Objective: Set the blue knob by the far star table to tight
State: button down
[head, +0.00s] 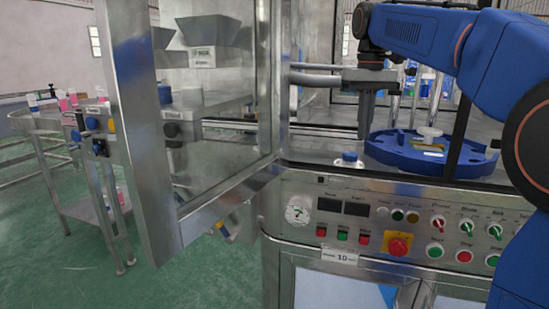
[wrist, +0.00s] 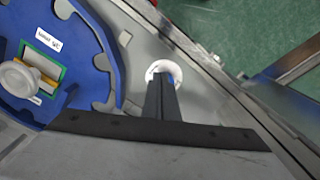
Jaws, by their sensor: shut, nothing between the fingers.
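My gripper (head: 364,134) points down above the deck, a little right of the knob in the head view. Its fingers are together and hold nothing. I cannot tell whether the fingers touch the knob. The star table (wrist: 85,40) is to the left there. The knob's setting is not readable.
An open framed glass door (head: 140,130) stands to the left. The front panel (head: 330,190) below the deck carries a gauge, displays, buttons and a red knob (head: 398,245). A trolley (head: 55,130) with bottles stands far left. Green floor lies open between.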

jog(key=shift+f, duration=3.1)
jog(key=shift+s+a, duration=0.25)
jog(key=shift+a, duration=1.2)
jog(key=shift+s, duration=0.1)
jog(key=shift+s+a, duration=0.1)
jog(key=shift+s, duration=0.15)
notch_tip(320, 180, up, 6)
